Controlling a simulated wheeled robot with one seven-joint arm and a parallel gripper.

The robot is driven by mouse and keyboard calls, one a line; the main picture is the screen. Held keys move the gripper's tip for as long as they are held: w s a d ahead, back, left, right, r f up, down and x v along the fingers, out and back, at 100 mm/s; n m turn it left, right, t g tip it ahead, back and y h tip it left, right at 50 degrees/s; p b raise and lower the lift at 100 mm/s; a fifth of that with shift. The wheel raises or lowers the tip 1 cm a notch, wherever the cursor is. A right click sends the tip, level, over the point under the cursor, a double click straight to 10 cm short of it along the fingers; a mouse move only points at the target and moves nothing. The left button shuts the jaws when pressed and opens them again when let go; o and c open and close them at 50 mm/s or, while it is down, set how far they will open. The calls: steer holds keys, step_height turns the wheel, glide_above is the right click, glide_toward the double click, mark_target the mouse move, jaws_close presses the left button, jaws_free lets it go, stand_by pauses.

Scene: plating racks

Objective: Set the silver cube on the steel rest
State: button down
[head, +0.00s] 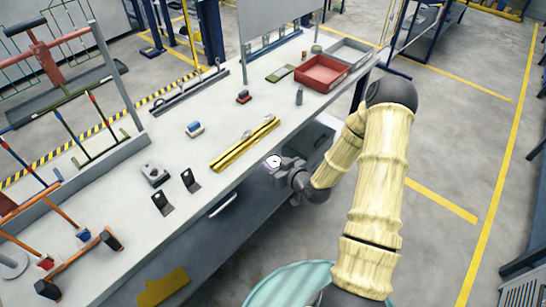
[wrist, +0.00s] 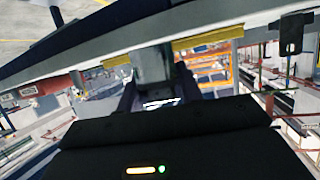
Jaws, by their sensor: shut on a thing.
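My gripper (head: 278,165) is beside the front edge of the workbench, shut on a small bright thing (head: 273,161) that I take to be the silver cube. It shows as a pale, glaring spot at the fingertips. In the wrist view, a bright, shiny patch (wrist: 161,102) lies between the two dark fingers; the cube's outline is unclear. A grey metal block with a rounded top (head: 155,173) stands on the bench to the left of my gripper. It may be the steel rest, but I cannot tell for sure.
The workbench (head: 215,120) holds yellow rails (head: 245,144), two black angle brackets (head: 190,180), a blue-and-white part (head: 194,129) and a red tray (head: 322,71). Wire racks stand at the left.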

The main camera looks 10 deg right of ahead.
steer(key=s+f+m+h, duration=0.2)
steer(key=s+f, duration=0.2)
steer(key=f, duration=0.3)
steer(key=s+f+m+t+h, duration=0.1)
steer(key=s+f+m+h, duration=0.1)
steer(key=f, duration=0.6)
steer(key=shift+s+d+m+h, duration=0.3)
steer(key=shift+s+h, duration=0.5)
steer(key=shift+s, duration=0.3)
steer(key=shift+f, duration=0.1)
